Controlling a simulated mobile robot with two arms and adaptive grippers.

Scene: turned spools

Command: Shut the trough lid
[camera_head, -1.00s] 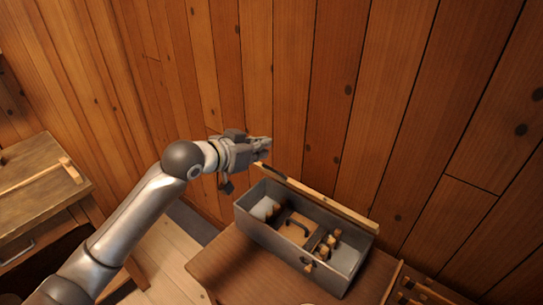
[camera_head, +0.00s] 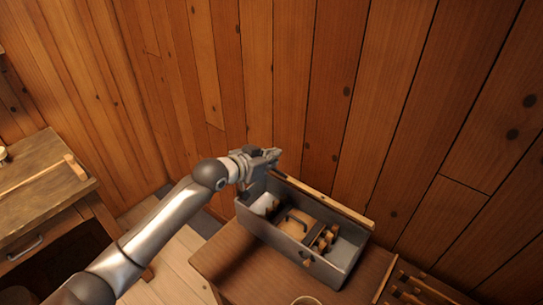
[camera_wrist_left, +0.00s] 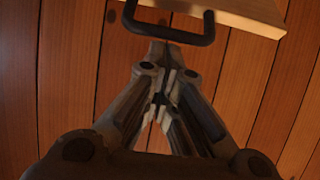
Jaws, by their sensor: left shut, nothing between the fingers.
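The trough (camera_head: 268,233) is a long grey box on the brown table. Its lid (camera_head: 325,203) stands raised along the back side, seen nearly edge-on as a pale wooden strip. The trough is open, and small wooden pieces (camera_head: 325,238) and a brown panel with a dark handle show inside. My left gripper (camera_head: 274,156) is shut and empty at the lid's left end, above the trough's far left corner. In the left wrist view the shut fingers (camera_wrist_left: 166,60) point towards a dark looped handle (camera_wrist_left: 170,37) beside a pale wooden board (camera_wrist_left: 240,12). Contact cannot be told.
The plank wall (camera_head: 330,90) rises close behind the trough. A slatted wooden rack (camera_head: 415,292) stands at the right of the table (camera_head: 235,268). A round rim (camera_head: 305,300) shows at the bottom edge. Another wooden table (camera_head: 40,180) is at the left.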

